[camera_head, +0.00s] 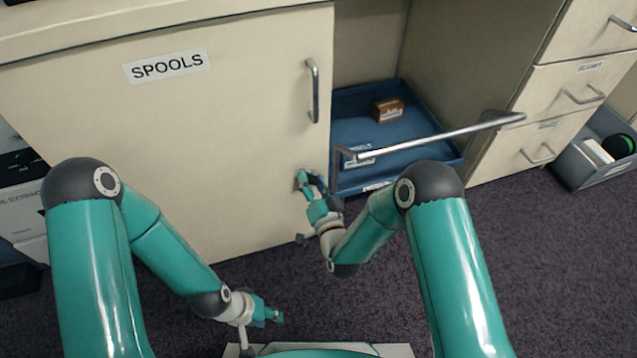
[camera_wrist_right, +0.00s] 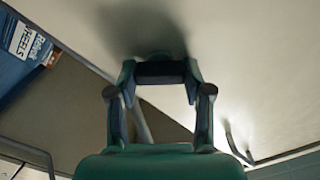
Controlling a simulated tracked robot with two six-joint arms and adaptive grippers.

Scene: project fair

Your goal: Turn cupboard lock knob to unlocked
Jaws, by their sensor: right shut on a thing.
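The cream cupboard door (camera_head: 230,130) labelled SPOOLS is shut. My right gripper (camera_head: 304,181) is at the lower right part of this door, below the door's upright handle. In the right wrist view my right gripper (camera_wrist_right: 160,75) is shut on the dark lock knob (camera_wrist_right: 160,70), with a finger on each side and the door surface behind. The knob's marking and turned position cannot be made out, and in the head view the gripper hides it. My left gripper (camera_head: 277,316) hangs low in front of the cupboard, away from the door; its opening is too small to judge.
The metal door handle (camera_head: 313,90) is above my right gripper. To the right, a blue tray (camera_head: 352,108) holds a brown box (camera_head: 388,110), with a metal rail (camera_head: 440,137) across its front. Drawers (camera_head: 560,95) and a grey bin (camera_head: 590,177) stand further right. Dark carpet (camera_head: 540,270) is clear.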

